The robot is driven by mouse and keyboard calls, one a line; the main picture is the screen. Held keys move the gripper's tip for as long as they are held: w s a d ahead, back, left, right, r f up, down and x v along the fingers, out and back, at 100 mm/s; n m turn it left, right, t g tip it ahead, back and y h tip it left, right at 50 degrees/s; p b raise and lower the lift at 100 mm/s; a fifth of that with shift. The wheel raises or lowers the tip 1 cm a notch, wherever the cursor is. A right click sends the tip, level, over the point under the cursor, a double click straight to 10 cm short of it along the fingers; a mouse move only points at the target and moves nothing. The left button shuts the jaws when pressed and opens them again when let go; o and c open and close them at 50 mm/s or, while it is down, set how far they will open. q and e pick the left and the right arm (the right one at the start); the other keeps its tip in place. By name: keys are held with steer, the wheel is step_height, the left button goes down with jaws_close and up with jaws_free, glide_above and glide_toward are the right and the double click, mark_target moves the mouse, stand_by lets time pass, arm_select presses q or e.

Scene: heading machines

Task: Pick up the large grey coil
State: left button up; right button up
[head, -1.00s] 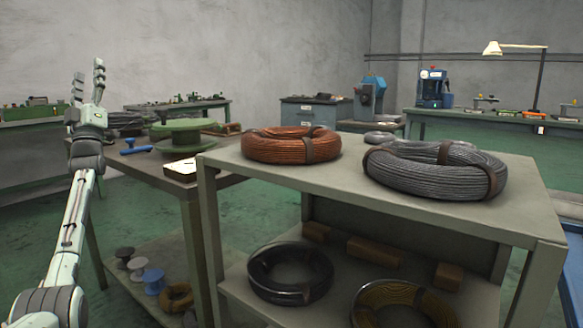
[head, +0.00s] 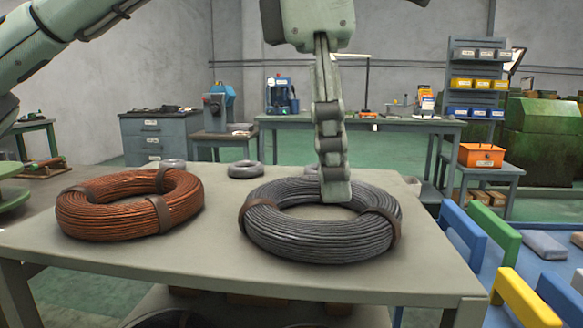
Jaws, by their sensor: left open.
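The large grey coil (head: 290,232) lies flat on the table top (head: 210,255) in the head view, bound with brown straps. My left gripper (head: 336,188) points down over it from above. Its fingers are seen edge-on, one behind the other, so the gap between them is hidden; it is open. The fingertips overlap the coil's far rim and the edge of its central hole. I cannot tell whether they touch the coil. My right gripper is not in view.
A copper-coloured coil (head: 130,205) lies to the left on the same table. Small grey rings (head: 245,169) lie behind. Blue, green and yellow rails (head: 465,235) stand close on the right. A workbench (head: 390,122) stands at the back.

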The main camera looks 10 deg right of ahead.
mark_target(322, 224)
arm_select(q)
steer(key=shift+w+a+f+t+y, duration=0.15)
steer(key=shift+a+f+t+y, duration=0.2)
steer(key=shift+y, duration=0.25)
steer(key=shift+w+f, duration=0.1)
steer(key=shift+f, duration=0.25)
step_height(322, 224, down, 2)
steer(key=shift+w+f, duration=0.15)
steer(key=shift+f, duration=0.05)
steer(key=f, duration=0.4)
steer(key=shift+w+f, duration=0.3)
steer(key=shift+f, duration=0.05)
steer(key=shift+r, duration=0.1)
jaws_close()
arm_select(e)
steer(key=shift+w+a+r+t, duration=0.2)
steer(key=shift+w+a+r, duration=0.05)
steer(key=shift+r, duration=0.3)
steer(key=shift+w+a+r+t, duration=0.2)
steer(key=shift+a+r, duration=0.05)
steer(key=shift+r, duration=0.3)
